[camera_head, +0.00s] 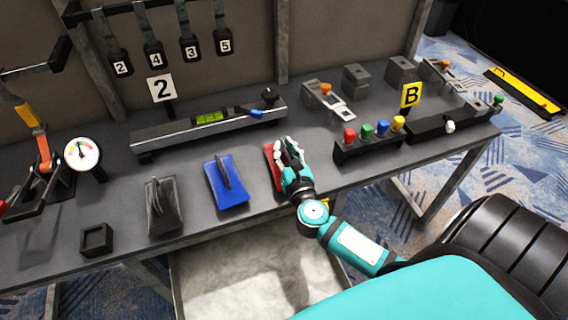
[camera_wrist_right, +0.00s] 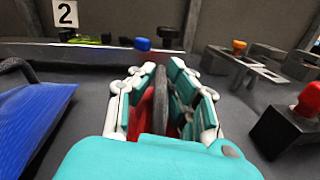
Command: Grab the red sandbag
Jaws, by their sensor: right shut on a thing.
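The red sandbag (camera_head: 269,153) lies on the dark grey table, right of the blue sandbag (camera_head: 227,190). My right gripper (camera_head: 289,150) is over it and covers most of it. In the right wrist view the gripper's fingers (camera_wrist_right: 161,98) are closed on the sandbag's dark upright handle, with red fabric (camera_wrist_right: 141,112) showing between them. The bag appears to rest on the table. My left gripper is in neither view.
A grey sandbag (camera_head: 162,205) and a small black open box (camera_head: 96,239) lie further left. A block with coloured knobs (camera_head: 368,146) stands close on the right. Behind is a long rail device (camera_head: 210,122) below a "2" sign. The table's front edge is near.

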